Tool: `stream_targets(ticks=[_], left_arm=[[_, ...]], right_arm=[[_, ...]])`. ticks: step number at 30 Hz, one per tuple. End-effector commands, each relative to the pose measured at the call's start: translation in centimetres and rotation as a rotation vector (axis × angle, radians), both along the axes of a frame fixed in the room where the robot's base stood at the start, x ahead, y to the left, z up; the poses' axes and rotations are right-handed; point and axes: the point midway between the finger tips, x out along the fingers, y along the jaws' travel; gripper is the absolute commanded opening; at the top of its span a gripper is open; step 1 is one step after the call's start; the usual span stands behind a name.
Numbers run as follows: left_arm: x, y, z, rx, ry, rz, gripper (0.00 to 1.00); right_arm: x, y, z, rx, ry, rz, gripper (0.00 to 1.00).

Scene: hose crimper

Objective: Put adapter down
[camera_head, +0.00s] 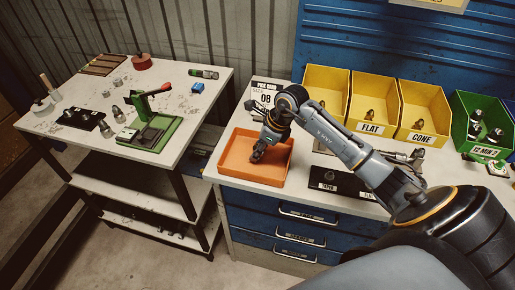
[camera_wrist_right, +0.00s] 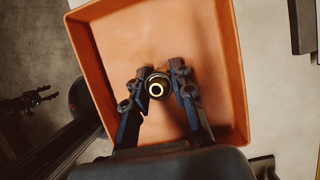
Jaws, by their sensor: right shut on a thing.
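My right gripper (camera_head: 257,155) is over the orange tray (camera_head: 245,180) on the blue drawer bench. In the right wrist view, my right gripper (camera_wrist_right: 158,88) is shut on a small round adapter (camera_wrist_right: 156,88) with a brass-coloured ring at its end. The adapter is between the two fingers, inside the outline of the orange tray (camera_wrist_right: 232,60). I cannot tell whether it touches the tray floor. The tray looks otherwise empty. In the head view the adapter is hidden by the gripper. My left gripper does not show in the head view.
Yellow bins (camera_head: 373,105) and a green bin (camera_head: 482,125) stand at the back right. A "POM 08" sign (camera_head: 268,93) stands behind the tray. A separate table (camera_head: 180,120) at left carries a green press (camera_head: 150,125).

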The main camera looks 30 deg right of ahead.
Motion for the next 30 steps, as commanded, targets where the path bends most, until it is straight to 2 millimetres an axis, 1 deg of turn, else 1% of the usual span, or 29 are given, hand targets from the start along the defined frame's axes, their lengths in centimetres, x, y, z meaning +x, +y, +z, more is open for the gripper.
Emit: stream_targets(ticks=[5, 6, 8, 9, 17, 20, 21, 23, 25, 30], left_arm=[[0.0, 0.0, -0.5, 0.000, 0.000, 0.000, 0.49], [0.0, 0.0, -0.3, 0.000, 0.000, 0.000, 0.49], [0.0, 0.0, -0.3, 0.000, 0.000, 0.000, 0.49], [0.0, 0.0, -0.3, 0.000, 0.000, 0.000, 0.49], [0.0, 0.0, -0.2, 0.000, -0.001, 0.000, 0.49], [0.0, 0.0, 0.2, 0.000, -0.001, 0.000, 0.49], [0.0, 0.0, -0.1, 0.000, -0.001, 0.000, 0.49], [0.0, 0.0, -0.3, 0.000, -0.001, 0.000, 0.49], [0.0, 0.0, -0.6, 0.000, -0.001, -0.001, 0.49], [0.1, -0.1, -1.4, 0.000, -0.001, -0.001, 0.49]], right_arm=[[0.0, 0.0, -0.4, -0.001, -0.001, 0.000, 0.00], [0.0, 0.0, -0.2, -0.001, -0.001, 0.000, 0.30], [0.0, 0.0, -0.2, 0.000, 0.000, 0.000, 0.42], [0.0, 0.0, -0.2, 0.000, 0.000, 0.000, 0.47], [0.0, 0.0, -0.2, 0.001, -0.001, 0.000, 0.47], [0.0, 0.0, 0.2, 0.001, -0.001, 0.000, 0.47], [0.0, -0.1, 0.4, -0.001, -0.002, -0.001, 0.47], [-0.2, -0.4, 1.1, -0.003, -0.005, 0.000, 0.47], [-0.6, -0.8, 2.2, -0.004, -0.005, 0.000, 0.47], [-1.8, -1.7, 5.7, -0.007, -0.004, 0.001, 0.47]])
